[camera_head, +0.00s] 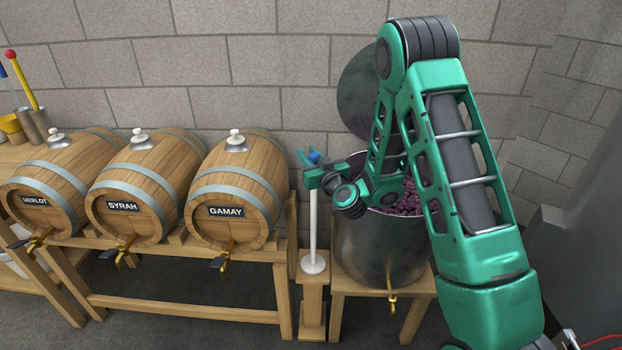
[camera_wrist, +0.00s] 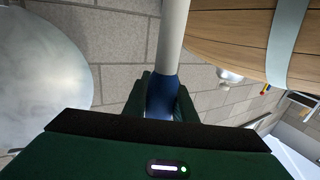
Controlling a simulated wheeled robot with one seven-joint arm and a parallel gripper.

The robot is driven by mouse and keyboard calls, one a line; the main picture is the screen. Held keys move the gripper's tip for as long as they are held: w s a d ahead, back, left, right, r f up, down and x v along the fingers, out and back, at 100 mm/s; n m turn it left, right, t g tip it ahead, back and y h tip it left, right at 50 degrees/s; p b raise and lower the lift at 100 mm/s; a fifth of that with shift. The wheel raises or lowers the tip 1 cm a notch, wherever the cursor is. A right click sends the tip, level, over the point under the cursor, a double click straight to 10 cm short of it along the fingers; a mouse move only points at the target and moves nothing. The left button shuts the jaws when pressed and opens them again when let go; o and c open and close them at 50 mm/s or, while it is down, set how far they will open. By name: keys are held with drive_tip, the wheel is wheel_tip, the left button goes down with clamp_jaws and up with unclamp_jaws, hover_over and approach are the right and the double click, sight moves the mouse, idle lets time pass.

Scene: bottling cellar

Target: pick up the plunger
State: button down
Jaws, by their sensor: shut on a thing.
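The plunger (camera_head: 313,225) has a long white shaft, a blue grip near its top and a round white disc at its foot. It is upright, its foot at a small wooden stand (camera_head: 313,292) between the barrels and the steel vat. My gripper (camera_head: 312,172) is shut on the blue grip near the top. In the wrist view my gripper (camera_wrist: 162,98) has a dark finger on each side of the blue grip (camera_wrist: 161,96), and the white shaft runs away from it. I cannot tell whether the disc touches the stand.
A steel vat (camera_head: 375,255) of dark grapes stands close right of the plunger, its round lid (camera_head: 358,90) upright behind. Barrels marked Merlot (camera_head: 55,182), Syrah (camera_head: 140,190) and Gamay (camera_head: 238,190) lie on a wooden rack to the left. A block wall is behind.

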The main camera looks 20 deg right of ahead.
wheel_tip(320, 180, up, 10)
drive_tip(key=shift+d, duration=0.15)
idle(0.7)
drive_tip(key=shift+s+f, duration=0.1)
